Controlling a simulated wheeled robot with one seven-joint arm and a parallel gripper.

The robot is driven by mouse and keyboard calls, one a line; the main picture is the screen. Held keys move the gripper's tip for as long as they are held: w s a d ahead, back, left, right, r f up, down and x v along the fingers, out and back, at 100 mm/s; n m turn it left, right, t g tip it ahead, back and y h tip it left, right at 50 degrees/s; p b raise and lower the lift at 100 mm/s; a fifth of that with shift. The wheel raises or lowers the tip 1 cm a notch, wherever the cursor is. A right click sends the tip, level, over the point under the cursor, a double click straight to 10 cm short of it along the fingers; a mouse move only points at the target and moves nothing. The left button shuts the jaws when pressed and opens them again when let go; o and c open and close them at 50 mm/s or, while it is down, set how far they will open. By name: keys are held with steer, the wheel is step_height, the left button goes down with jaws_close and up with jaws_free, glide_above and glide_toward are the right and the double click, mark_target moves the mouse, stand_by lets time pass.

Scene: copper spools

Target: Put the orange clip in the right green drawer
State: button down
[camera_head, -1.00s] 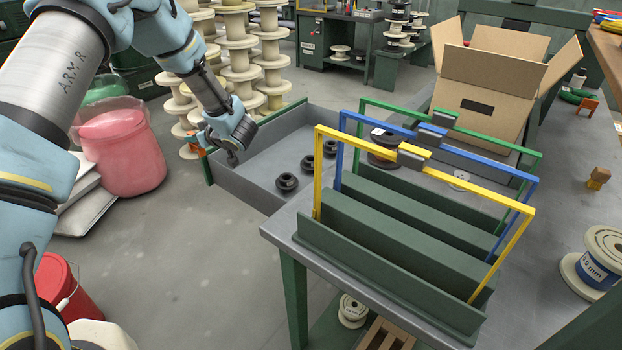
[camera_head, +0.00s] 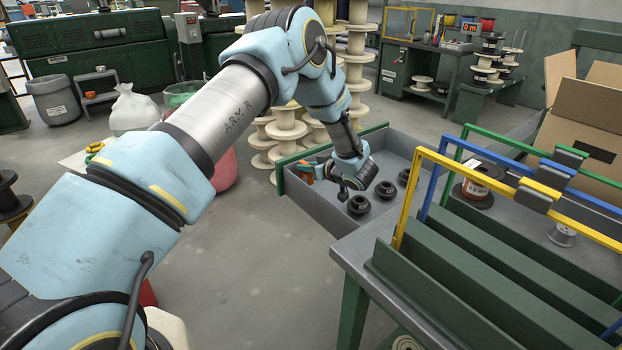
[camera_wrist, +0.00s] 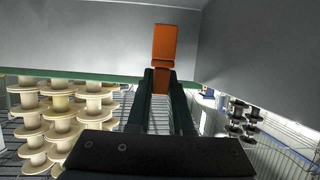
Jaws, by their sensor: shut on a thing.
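My gripper (camera_wrist: 161,82) is shut on the orange clip (camera_wrist: 166,45) in the wrist view, with the clip sticking out past the fingertips. In the head view the orange clip (camera_head: 306,172) shows small beside my gripper (camera_head: 318,170). Both are at the near left end of the open drawer (camera_head: 305,205), just inside its green front as seen here. The drawer is grey inside. I cannot tell whether the clip touches the drawer floor. My wrist hides part of the drawer.
Black spools (camera_head: 359,205) lie in the drawer. A workbench (camera_head: 365,255) with a yellow frame (camera_head: 407,195) stands to the right, and a cardboard box (camera_head: 590,125) sits behind. Stacked pale spools (camera_head: 285,125) stand behind the drawer. The floor in front is clear.

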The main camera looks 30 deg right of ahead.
mark_target(311, 180)
steer(key=shift+f, duration=2.15)
steer(key=shift+f, duration=0.1)
steer(key=c, duration=0.8)
jaws_free()
